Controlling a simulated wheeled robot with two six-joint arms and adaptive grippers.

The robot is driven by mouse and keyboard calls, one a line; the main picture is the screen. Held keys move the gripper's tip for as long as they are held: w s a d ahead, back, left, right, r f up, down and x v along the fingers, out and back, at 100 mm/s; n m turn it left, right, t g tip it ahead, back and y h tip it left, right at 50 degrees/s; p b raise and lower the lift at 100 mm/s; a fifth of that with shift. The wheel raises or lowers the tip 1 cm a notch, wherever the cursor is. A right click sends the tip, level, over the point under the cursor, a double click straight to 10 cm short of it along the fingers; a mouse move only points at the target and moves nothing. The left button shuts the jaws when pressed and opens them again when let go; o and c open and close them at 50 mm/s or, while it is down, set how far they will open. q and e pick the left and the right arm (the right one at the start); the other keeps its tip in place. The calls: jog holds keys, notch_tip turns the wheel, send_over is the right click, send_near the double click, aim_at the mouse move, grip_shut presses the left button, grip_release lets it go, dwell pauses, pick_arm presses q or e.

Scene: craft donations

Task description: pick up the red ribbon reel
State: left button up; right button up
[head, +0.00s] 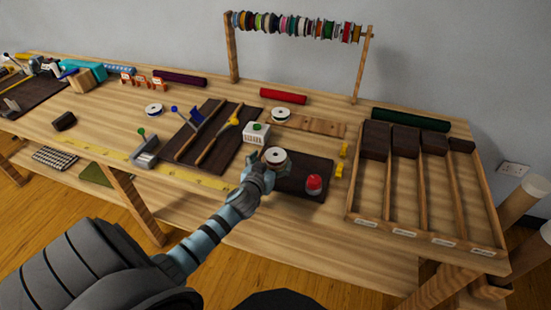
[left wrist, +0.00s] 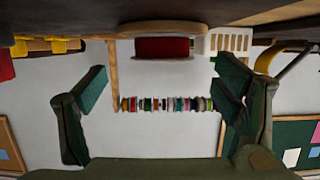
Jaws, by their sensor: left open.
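A reel with a pale round top (head: 275,156) stands on the dark mat at the table's front. My left gripper (head: 262,172) is just in front of it, its fingers partly hidden by my own wrist. In the upside-down left wrist view, a red wound body (left wrist: 161,47) with a pale round flange shows ahead, between the directions of the two fingers; I take it for the red ribbon reel. My left gripper (left wrist: 166,88) is open with nothing between its fingertips. No contact with the reel is visible. My right gripper is not in view.
A white slotted box (head: 256,135) stands close behind-left of the reel. A red-topped object (head: 314,184) and yellow pieces (head: 344,150) are to the right. A divided wooden tray (head: 413,232) fills the right end. Other reels (head: 153,110) (head: 281,114) lie farther back.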

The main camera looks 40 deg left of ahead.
aim_at(276, 153)
pick_arm(q)
jog(key=x, duration=0.3)
jog(key=shift+w+a+f, duration=0.15)
jog(key=shift+a, duration=0.05)
jog(key=c, duration=1.2)
jog(key=shift+o, duration=0.2)
notch_tip(276, 153, up, 10)
jog(key=p, duration=0.3)
